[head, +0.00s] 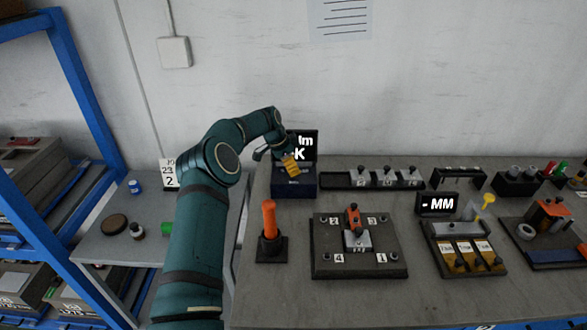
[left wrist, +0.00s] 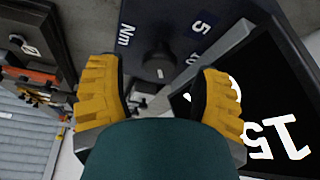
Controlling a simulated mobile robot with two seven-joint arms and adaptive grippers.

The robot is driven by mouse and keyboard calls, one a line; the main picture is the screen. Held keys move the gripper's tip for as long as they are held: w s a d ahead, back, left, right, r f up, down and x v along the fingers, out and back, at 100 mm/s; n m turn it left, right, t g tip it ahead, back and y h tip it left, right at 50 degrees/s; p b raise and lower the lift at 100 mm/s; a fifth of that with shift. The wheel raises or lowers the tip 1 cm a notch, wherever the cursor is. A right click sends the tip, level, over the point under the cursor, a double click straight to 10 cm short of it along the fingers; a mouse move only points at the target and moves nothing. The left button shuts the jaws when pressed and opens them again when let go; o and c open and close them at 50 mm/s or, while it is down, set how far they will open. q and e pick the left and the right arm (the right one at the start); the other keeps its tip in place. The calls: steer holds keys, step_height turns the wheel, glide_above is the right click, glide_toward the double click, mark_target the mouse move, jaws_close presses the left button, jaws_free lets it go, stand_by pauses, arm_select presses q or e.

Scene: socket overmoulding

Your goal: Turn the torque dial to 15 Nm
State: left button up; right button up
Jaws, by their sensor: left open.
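The torque device is a dark blue box (head: 293,187) with a black display (head: 303,143), near the wall at the table's left end. In the head view, white letters "K" and part of "Nm" show; my left gripper hides the rest. In the left wrist view, the dark round torque dial (left wrist: 159,66) sits on a panel marked "Nm" and "5". The display (left wrist: 262,105) beside it shows upside-down white digits reading 15. My left gripper (left wrist: 157,82) is open, its yellow fingers on either side of the dial in that view; contact cannot be told. My right gripper is not in view.
A black plate with numbered corners (head: 330,262) and an orange-handled tool (head: 268,222) stand in front. A rack of grey blocks (head: 386,178) is to the right. A blue shelf frame (head: 75,80) is at left.

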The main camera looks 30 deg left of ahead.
arm_select(q)
steer(key=v, duration=0.6)
steer(key=shift+s+r, duration=0.2)
steer(key=shift+r, duration=0.05)
